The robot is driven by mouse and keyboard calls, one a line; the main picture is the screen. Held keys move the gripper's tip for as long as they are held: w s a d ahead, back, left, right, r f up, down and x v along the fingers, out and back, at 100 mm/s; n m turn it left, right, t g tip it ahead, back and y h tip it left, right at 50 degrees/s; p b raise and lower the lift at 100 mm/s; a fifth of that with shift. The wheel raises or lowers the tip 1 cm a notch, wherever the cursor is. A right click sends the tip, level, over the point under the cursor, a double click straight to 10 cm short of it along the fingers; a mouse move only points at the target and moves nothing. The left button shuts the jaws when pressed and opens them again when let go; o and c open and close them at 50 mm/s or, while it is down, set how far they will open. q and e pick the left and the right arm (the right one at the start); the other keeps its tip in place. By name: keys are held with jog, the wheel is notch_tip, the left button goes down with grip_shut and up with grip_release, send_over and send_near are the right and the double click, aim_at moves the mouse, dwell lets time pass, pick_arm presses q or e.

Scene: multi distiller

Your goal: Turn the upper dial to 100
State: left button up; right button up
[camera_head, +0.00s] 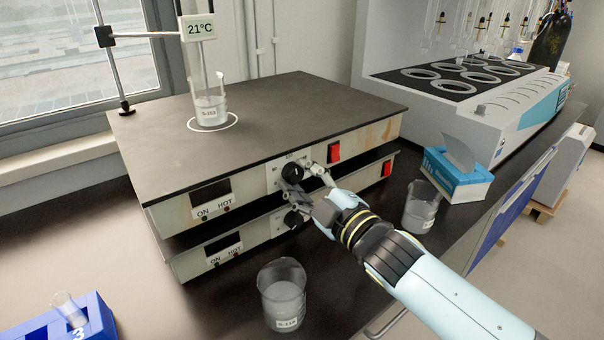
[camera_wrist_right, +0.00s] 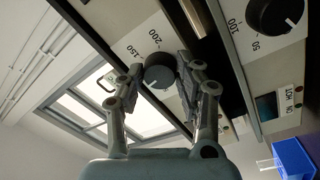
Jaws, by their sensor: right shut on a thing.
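Two dark-topped hot plates are stacked, the upper hot plate (camera_head: 270,110) resting over the lower hot plate (camera_head: 195,263). The black upper dial (camera_head: 292,171) is on the upper plate's front panel. My right gripper (camera_head: 308,178) is at this dial, its fingers shut on the dial's sides. In the wrist view the upper dial (camera_wrist_right: 159,72) sits between the fingertips of the right gripper (camera_wrist_right: 160,70); its white mark points down-left, and 150 and 200 are printed beside it. The lower dial (camera_head: 293,219) is free; it also shows in the wrist view (camera_wrist_right: 276,14). My left gripper is not in view.
A beaker (camera_head: 210,108) stands on the upper plate beneath a 21°C display (camera_head: 197,27). Beakers stand in front (camera_head: 284,297) and right of my arm (camera_head: 420,207). A red switch (camera_head: 334,152) is near the gripper. A tissue box (camera_head: 457,178) and blue rack (camera_head: 62,325) stand nearby.

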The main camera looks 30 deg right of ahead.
jog(key=shift+m+p, duration=0.35)
jog(key=shift+m, duration=0.55)
jog(key=shift+f, duration=0.1)
jog(key=o, duration=1.1)
jog(key=shift+o, duration=0.2)
jog(key=s+d, duration=0.1)
jog(key=s, duration=1.1)
jog(key=shift+f, duration=0.3)
jog(key=shift+d, duration=0.1)
